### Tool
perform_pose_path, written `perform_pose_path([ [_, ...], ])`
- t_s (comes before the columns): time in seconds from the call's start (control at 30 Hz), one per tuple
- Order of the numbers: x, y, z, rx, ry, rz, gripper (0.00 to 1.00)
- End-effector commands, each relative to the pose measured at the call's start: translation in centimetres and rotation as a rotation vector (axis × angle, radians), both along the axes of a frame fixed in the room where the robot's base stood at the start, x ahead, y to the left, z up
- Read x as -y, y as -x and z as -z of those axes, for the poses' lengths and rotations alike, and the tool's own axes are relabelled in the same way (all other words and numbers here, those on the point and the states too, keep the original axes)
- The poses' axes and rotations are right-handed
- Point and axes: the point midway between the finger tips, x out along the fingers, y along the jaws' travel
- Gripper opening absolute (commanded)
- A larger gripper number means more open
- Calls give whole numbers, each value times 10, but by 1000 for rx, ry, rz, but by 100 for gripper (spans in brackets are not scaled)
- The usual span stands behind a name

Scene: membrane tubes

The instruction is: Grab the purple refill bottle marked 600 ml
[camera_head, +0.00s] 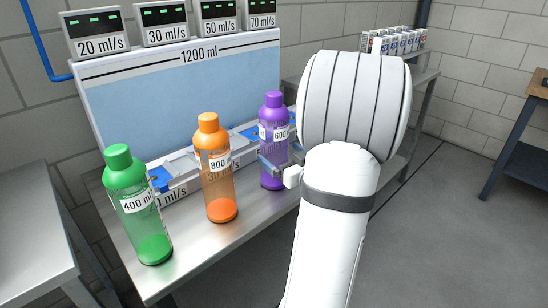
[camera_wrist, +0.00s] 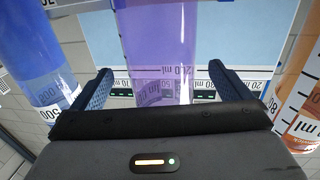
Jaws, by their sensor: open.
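The purple bottle (camera_head: 272,145), labelled 600, stands upright on the metal bench in the head view, its right side partly covered by my arm. My gripper (camera_head: 283,162) is at the bottle's middle height, in front of it. In the wrist view my gripper (camera_wrist: 161,75) is open, with one blue finger on each side of the purple bottle (camera_wrist: 158,45). Gaps show between the fingers and the bottle. Whether the bottle is fully between the fingertips or just beyond them is hard to tell.
The orange 800 ml bottle (camera_head: 217,180) stands close left of the purple one, and the green 400 ml bottle (camera_head: 138,215) farther left. A blue bottle (camera_wrist: 40,65) shows in the wrist view. A 1200 ml tank (camera_head: 185,95) stands behind the bottles.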

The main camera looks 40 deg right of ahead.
Motion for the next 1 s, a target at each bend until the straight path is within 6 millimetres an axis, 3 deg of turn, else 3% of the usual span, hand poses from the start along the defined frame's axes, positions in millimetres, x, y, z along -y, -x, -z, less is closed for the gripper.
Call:
perform_pose_path([
  [0.3, 1, -42, 1, 0, 0, 2, 97],
  [0.57, 3, -45, 0, -1, 0, 5, 97],
  [1.0, 3, -44, 0, -1, 0, 6, 62],
])
